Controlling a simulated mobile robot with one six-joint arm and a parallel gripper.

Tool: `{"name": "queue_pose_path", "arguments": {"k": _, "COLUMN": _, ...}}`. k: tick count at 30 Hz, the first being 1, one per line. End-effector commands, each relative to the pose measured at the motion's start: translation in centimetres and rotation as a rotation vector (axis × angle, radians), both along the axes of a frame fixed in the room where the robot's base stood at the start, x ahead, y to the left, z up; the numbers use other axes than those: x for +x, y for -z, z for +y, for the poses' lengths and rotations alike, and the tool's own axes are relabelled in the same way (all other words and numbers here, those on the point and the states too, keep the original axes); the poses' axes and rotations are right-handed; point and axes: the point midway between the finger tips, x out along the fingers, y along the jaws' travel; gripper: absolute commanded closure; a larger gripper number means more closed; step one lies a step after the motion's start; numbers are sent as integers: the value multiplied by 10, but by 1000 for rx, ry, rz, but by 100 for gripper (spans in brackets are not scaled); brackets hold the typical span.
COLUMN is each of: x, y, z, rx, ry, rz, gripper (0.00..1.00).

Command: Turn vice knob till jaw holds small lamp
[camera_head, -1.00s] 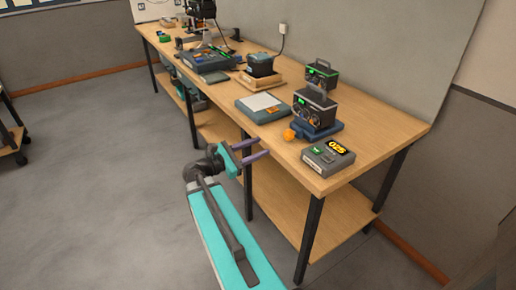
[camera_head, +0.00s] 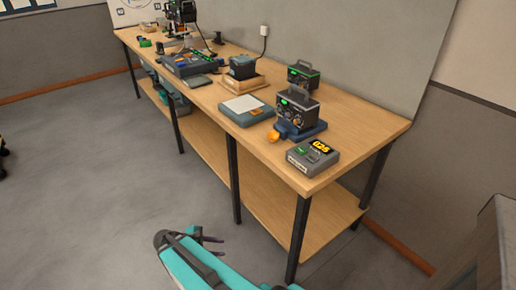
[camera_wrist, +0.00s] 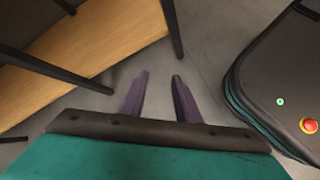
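A blue vice-like base (camera_head: 308,131) with an orange knob (camera_head: 273,136) at its left front stands on the near right part of the workbench. A black box-shaped unit with a carrying handle and a green light, perhaps the small lamp (camera_head: 297,113), sits on this base. I cannot tell whether a jaw touches it. My gripper (camera_head: 211,237) is low in front of the bench, well away from the knob. In the wrist view its two purple fingers (camera_wrist: 160,78) stand apart with only floor between them. The vice is not in the wrist view.
The wooden workbench (camera_head: 345,120) has a lower shelf (camera_head: 265,190) and dark legs. A grey box with a yellow 025 display (camera_head: 313,158) sits right of the knob. A similar black unit (camera_head: 304,75) stands behind. A flat pad (camera_head: 246,110) lies left. Open floor (camera_head: 90,200) is left.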

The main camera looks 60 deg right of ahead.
Motion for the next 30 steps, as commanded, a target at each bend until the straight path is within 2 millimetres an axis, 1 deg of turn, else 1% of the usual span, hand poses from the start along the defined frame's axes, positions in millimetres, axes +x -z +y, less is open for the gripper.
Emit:
{"name": "queue_pose_path", "arguments": {"k": 1, "x": -9, "y": 19, "z": 20, "rx": 42, "ry": 32, "rz": -13, "gripper": 70}}
{"name": "queue_pose_path", "arguments": {"k": 2, "x": -14, "y": 29, "z": 32, "rx": 69, "ry": 56, "rz": -24, "gripper": 70}}
{"name": "queue_pose_path", "arguments": {"k": 3, "x": -21, "y": 42, "z": 49, "rx": 103, "ry": 91, "rz": -35, "gripper": 70}}
{"name": "queue_pose_path", "arguments": {"k": 5, "x": -33, "y": 60, "z": 73, "rx": 152, "ry": 145, "rz": -50, "gripper": 70}}
{"name": "queue_pose_path", "arguments": {"k": 6, "x": -40, "y": 72, "z": 89, "rx": 183, "ry": 185, "rz": -59, "gripper": 70}}
{"name": "queue_pose_path", "arguments": {"k": 8, "x": -53, "y": 88, "z": 113, "rx": 228, "ry": 247, "rz": -69, "gripper": 70}}
{"name": "queue_pose_path", "arguments": {"k": 9, "x": -62, "y": 98, "z": 129, "rx": 254, "ry": 289, "rz": -73, "gripper": 70}}
{"name": "queue_pose_path", "arguments": {"k": 11, "x": -76, "y": 111, "z": 153, "rx": 294, "ry": 355, "rz": -76, "gripper": 70}}
{"name": "queue_pose_path", "arguments": {"k": 12, "x": -84, "y": 119, "z": 168, "rx": 316, "ry": 398, "rz": -78, "gripper": 70}}
{"name": "queue_pose_path", "arguments": {"k": 15, "x": -105, "y": 135, "z": 202, "rx": 363, "ry": 505, "rz": -76, "gripper": 70}}
{"name": "queue_pose_path", "arguments": {"k": 18, "x": -121, "y": 145, "z": 226, "rx": 393, "ry": 588, "rz": -71, "gripper": 70}}
{"name": "queue_pose_path", "arguments": {"k": 21, "x": -130, "y": 150, "z": 242, "rx": 410, "ry": 646, "rz": -68, "gripper": 70}}
{"name": "queue_pose_path", "arguments": {"k": 24, "x": -135, "y": 153, "z": 249, "rx": 418, "ry": 675, "rz": -66, "gripper": 70}}
{"name": "queue_pose_path", "arguments": {"k": 30, "x": -135, "y": 153, "z": 251, "rx": 419, "ry": 680, "rz": -66, "gripper": 70}}
